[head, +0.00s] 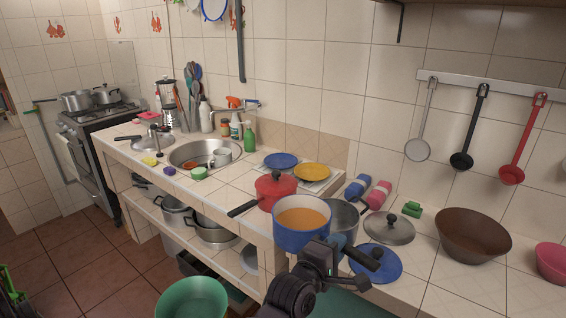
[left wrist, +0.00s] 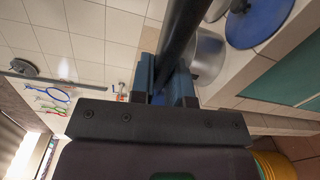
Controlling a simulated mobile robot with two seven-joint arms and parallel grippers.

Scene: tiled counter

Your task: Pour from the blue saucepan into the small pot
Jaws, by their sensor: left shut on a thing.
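The blue saucepan (head: 301,239) holds an orange liquid and looks about level in the head view. My left gripper (head: 343,247) is shut on its black handle (head: 362,256). In the left wrist view the jaws (left wrist: 175,88) close around the dark handle (left wrist: 183,35). The small pot, a grey metal one (head: 346,217), stands on the counter just behind and right of the saucepan, which partly hides it. It also shows in the left wrist view (left wrist: 209,58). My right gripper is not in view.
A blue lid (head: 377,266) and a grey lid (head: 389,228) lie right of the pot. A red pot (head: 275,188) stands behind and left of the saucepan. A brown bowl (head: 472,237) stands to the right, with bare tiles before it.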

